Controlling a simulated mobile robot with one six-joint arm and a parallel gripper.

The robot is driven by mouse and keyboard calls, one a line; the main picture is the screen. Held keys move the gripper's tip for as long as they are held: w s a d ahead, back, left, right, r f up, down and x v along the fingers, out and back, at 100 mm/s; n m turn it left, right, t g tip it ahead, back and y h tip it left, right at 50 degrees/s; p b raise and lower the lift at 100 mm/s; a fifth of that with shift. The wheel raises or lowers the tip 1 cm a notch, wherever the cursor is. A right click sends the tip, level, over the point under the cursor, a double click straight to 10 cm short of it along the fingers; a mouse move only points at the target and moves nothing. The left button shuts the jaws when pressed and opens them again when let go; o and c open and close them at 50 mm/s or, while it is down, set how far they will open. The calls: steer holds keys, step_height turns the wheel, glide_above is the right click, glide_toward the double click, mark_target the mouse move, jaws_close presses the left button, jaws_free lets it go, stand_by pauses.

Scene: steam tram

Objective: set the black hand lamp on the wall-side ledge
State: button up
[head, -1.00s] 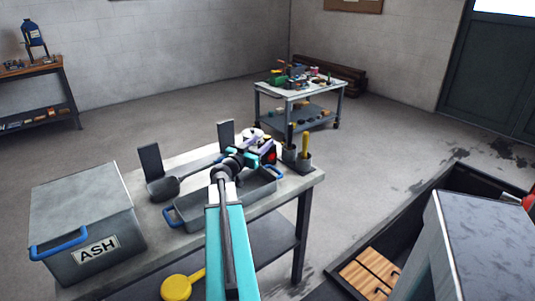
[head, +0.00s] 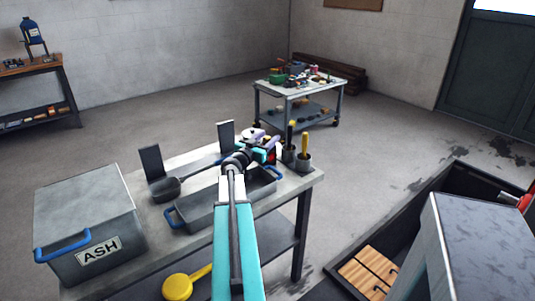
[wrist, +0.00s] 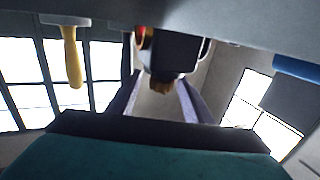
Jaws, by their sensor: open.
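The black hand lamp (wrist: 172,52) shows in the wrist view, dark-bodied with a red part, a brownish end and a thin wire-like handle. It lies between the two pale purple fingers of my gripper (wrist: 160,88), which are open; I cannot tell whether either finger touches it. In the head view my gripper (head: 262,139) is over the back right of the grey workbench (head: 307,181), behind the metal tray. There the lamp (head: 271,155) is mostly hidden by my gripper, with a bit of red and black showing. I cannot make out which surface is the wall-side ledge.
The tray (head: 210,212) with blue handles lies before my gripper. Pots (head: 303,162) with a yellow-handled tool stand close right. A shovel (head: 166,188), black uprights and the ASH box (head: 92,230) are left. A cluttered trolley (head: 300,90) stands behind; a pit edge runs right.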

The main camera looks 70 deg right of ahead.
stand_by(0.4)
jaws_close()
stand_by(1.3)
